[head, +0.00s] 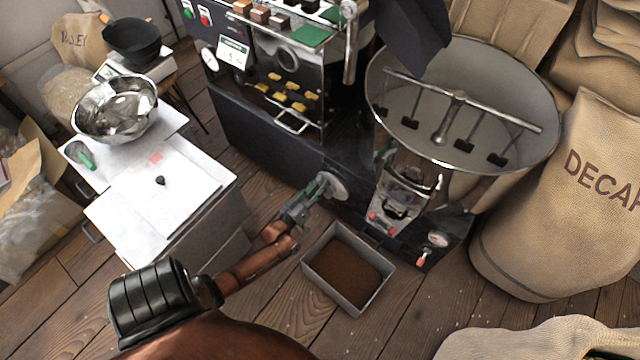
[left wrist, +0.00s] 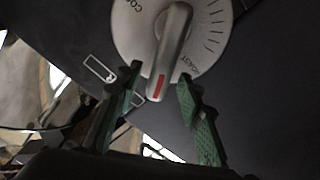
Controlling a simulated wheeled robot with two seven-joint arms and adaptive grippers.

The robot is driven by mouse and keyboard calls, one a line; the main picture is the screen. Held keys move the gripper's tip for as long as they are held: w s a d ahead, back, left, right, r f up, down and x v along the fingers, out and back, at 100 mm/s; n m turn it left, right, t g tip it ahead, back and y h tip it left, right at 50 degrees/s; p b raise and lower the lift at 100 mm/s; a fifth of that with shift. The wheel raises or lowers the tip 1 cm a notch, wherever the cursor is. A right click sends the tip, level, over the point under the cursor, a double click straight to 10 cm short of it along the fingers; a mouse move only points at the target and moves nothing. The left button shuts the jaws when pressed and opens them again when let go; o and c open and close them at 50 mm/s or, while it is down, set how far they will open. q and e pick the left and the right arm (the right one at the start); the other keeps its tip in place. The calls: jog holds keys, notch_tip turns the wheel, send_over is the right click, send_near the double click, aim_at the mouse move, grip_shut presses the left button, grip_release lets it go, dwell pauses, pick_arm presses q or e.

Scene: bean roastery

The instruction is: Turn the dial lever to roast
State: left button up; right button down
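The round pale dial (head: 334,187) is on the dark front of the roaster, low down. In the left wrist view the dial (left wrist: 215,25) shows a "ROAST" label at its lower right and part of a "COO..." label at its upper left. Its grey lever (left wrist: 175,40) has a red mark near the tip and points down, slightly left, apart from the "ROAST" label. My left gripper (head: 313,190) is at the dial; in the wrist view its green-padded fingers (left wrist: 160,74) are open, one on each side of the lever tip, with small gaps visible. My right gripper is not in view.
A grey bin of brown grounds (head: 310,272) stands on the floor below the dial. The round cooling tray (head: 400,130) with its stirring arm is to the right. A white-topped cabinet (head: 190,205) with a metal bowl (head: 115,108) stands left. A "DECAF" sack (head: 560,220) stands far right.

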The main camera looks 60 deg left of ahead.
pick_arm(q)
jog(key=v, duration=1.1)
